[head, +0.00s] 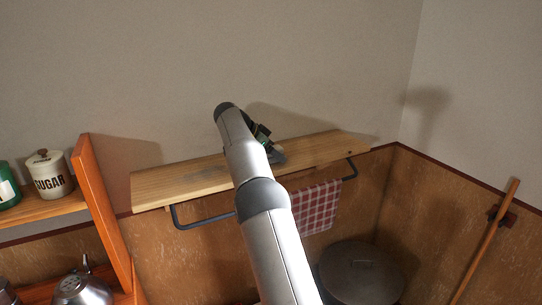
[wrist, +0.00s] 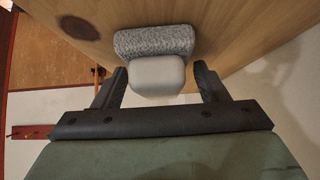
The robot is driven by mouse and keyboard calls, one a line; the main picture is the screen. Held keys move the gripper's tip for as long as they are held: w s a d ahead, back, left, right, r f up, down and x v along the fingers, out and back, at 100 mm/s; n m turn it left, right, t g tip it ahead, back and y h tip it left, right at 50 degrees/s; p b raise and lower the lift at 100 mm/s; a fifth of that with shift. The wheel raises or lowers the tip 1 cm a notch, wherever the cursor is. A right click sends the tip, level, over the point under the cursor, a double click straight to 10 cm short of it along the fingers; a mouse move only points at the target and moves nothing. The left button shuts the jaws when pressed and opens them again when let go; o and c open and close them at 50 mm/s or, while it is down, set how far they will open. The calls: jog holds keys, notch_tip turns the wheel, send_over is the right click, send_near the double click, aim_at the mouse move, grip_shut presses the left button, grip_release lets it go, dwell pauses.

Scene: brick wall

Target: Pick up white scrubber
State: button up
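The white scrubber (wrist: 158,78) shows in the wrist view, with a smooth whitish block and a grey speckled pad (wrist: 153,41) on its far side. It rests on the wooden shelf (wrist: 228,38). My gripper (wrist: 160,70) is open, with one finger on each side of the whitish block. Narrow gaps show between the fingers and the block, so it is not clamped. In the head view the wooden shelf (head: 180,184) is on the wall, and my arm hides most of my gripper. I cannot make out the scrubber clearly there.
A bar under the shelf holds a red checked towel (head: 318,208). At left, an orange wooden rack (head: 100,205) holds a sugar jar (head: 50,176) and a metal kettle (head: 82,289). A lidded pot (head: 360,275) stands below. The shelf's right part looks clear.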

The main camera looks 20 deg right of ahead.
jog(key=c, duration=0.7)
jog(key=shift+r, duration=0.15)
